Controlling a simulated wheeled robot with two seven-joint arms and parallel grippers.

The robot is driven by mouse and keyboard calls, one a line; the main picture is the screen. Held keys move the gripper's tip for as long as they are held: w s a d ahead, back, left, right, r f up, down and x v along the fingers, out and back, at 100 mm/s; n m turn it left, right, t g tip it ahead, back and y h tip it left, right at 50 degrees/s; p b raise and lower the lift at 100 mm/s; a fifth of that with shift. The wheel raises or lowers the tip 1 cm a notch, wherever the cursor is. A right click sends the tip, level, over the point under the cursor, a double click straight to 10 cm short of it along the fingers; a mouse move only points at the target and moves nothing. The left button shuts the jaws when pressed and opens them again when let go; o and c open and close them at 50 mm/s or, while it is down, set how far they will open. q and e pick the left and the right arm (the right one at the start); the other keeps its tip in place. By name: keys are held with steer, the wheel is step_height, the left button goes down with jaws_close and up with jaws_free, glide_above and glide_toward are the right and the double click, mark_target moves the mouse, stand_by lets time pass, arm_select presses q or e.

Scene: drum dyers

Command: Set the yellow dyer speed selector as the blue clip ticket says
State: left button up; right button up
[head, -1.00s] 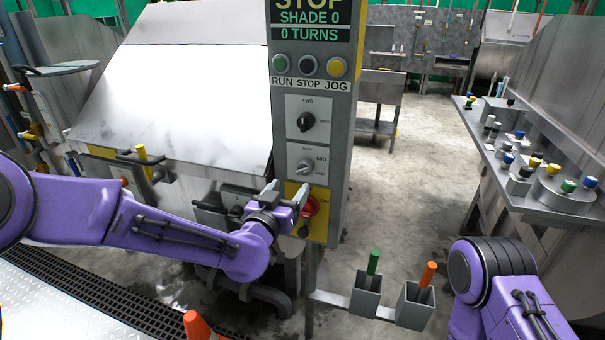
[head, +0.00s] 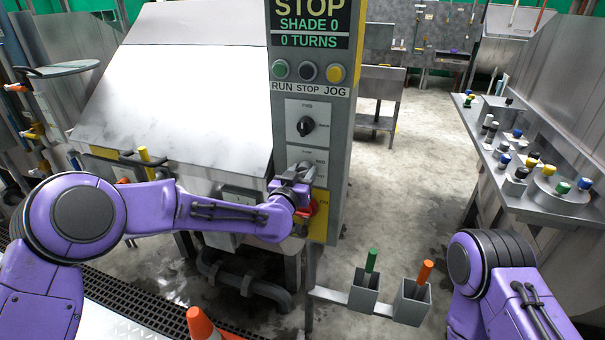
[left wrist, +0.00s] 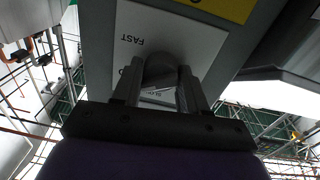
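The speed selector (left wrist: 160,70) is a grey knob on a white plate lettered FAST and SLOW. It is on the grey control post, below the black FWD knob (head: 306,126). My left gripper (head: 299,172) reaches it from the left and hides most of it in the head view. In the left wrist view its two fingers (left wrist: 160,86) flank the knob and appear shut on it. The knob's pointer is hidden. The display (head: 309,24) reads STOP, SHADE 0, 0 TURNS. No blue clip ticket can be made out. My right gripper is out of view.
A red switch (head: 308,207) on a yellow plate is just below the selector. RUN, STOP and JOG buttons (head: 308,72) are above. Two holders with a green (head: 371,260) and an orange handle (head: 425,272) stand low in front. A bench (head: 545,200) with knobs is at right.

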arm_select(q)
steer(key=shift+f, duration=0.1)
steer(key=shift+f+n+b, duration=0.1)
steer(key=shift+n+b, duration=0.75)
steer(key=shift+n, duration=0.05)
steer(key=n+b, duration=0.2)
steer(key=n, duration=0.1)
steer(key=shift+f+n, duration=0.1)
steer(key=shift+n, duration=0.2)
steer(key=n+b, duration=0.2)
steer(key=n, duration=0.1)
steer(key=shift+n+b, duration=0.3)
steer(key=shift+b, duration=0.05)
steer(key=shift+n+t+b, duration=0.3)
steer(key=shift+n+b, duration=0.5)
steer(key=shift+n, duration=0.7)
steer(key=o, duration=1)
steer(key=shift+o, duration=0.2)
